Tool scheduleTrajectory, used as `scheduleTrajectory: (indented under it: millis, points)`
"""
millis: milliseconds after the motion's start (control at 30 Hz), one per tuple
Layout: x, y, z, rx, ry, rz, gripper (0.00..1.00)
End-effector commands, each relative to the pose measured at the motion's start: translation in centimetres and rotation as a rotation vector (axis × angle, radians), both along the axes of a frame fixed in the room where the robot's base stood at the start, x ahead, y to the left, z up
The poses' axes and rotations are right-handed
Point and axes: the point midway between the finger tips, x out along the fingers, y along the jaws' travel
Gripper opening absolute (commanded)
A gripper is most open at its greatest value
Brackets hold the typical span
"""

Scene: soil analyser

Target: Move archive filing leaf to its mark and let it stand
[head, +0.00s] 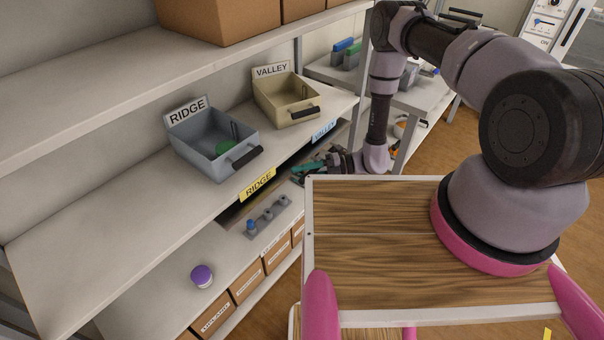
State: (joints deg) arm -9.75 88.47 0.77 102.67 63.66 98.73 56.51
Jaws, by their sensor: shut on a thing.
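My gripper (326,165) is at the edge of the middle shelf, right of the yellow RIDGE label. It is shut on a small teal piece (308,171), which looks like the archive filing leaf. My wrist and the shelf edge hide part of it, so its full shape and whether it touches the surface below cannot be told. A yellow RIDGE label (258,184) and a blue VALLEY label (323,131) are on the shelf edge. I cannot tell which spot is the leaf's mark.
A grey RIDGE bin (197,159) holding a green item and a beige VALLEY bin (264,104) stand on the middle shelf (105,225). Below are a grey peg rack (268,218), a purple-lidded jar (202,276) and cardboard boxes (246,281). A side table (415,101) stands behind my arm.

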Motion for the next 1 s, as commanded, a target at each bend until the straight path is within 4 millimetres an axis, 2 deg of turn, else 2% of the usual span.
scheduleTrajectory:
  millis: [33,267,533,867,900,933,967,1000]
  points:
    - [-0.4,-0.5,-0.7,-0.016,0.002,0.004,0.00]
    - [-0.2,-0.3,-0.7,-0.016,0.001,0.004,0.00]
    - [2.3,2.8,-0.7,-0.016,0.000,0.003,0.00]
    - [2.7,3.3,-0.7,-0.016,0.001,0.001,0.00]
    - [2.8,3.3,-0.7,-0.015,0.001,0.000,0.38]
    - [2.8,3.4,-0.6,-0.015,0.001,0.000,0.50]
    - [2.8,3.4,-0.6,-0.014,0.000,0.000,0.55]
    - [2.8,3.4,-0.5,-0.013,0.000,0.001,0.55]
